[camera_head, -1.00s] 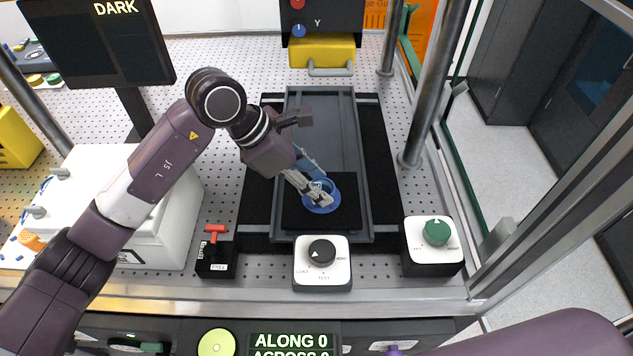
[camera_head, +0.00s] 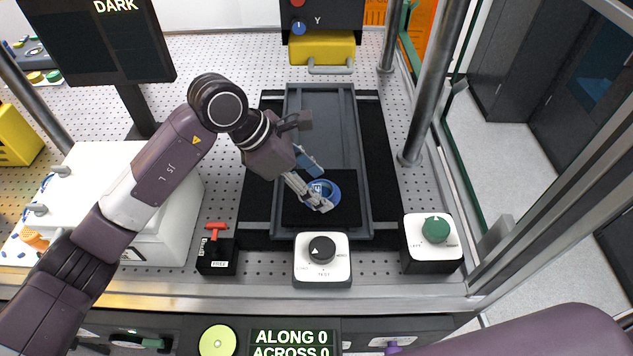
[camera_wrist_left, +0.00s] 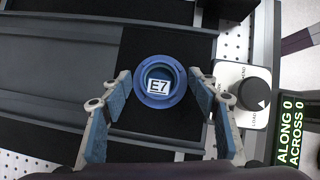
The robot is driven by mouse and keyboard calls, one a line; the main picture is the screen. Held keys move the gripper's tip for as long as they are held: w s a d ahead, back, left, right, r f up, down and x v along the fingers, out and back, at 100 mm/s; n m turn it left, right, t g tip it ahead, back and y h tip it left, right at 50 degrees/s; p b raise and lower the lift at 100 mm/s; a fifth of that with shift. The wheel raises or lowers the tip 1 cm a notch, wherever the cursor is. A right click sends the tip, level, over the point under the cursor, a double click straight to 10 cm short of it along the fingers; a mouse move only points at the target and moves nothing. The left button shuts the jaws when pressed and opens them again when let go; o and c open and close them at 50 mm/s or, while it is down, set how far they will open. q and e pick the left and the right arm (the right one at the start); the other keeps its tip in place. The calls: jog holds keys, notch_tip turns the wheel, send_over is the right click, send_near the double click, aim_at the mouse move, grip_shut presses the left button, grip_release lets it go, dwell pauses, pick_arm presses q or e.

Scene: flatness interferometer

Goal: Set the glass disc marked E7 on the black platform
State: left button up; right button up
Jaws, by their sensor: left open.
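The glass disc marked E7 (camera_wrist_left: 158,86) shows in the left wrist view as a blue ring with a white E7 label in its middle. It lies on the black platform (camera_wrist_left: 187,47), and it also shows in the head view (camera_head: 331,187) on the front part of the grey tray. My left gripper (camera_head: 318,184) is just above the disc. In the left wrist view the left gripper's fingers (camera_wrist_left: 161,108) are spread, one on each side of the disc, with a gap to it. My right gripper is not in view.
A white box with a black knob (camera_head: 322,250) stands in front of the tray (camera_head: 365,215). A box with a green knob (camera_head: 437,230) is at the right, a red-handled black block (camera_head: 216,250) at the left. A metal post (camera_head: 430,90) rises at the right.

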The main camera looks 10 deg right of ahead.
pick_arm(q)
jog(key=b+v, duration=0.3)
jog(key=v, duration=0.9)
jog(key=shift+f, duration=0.1)
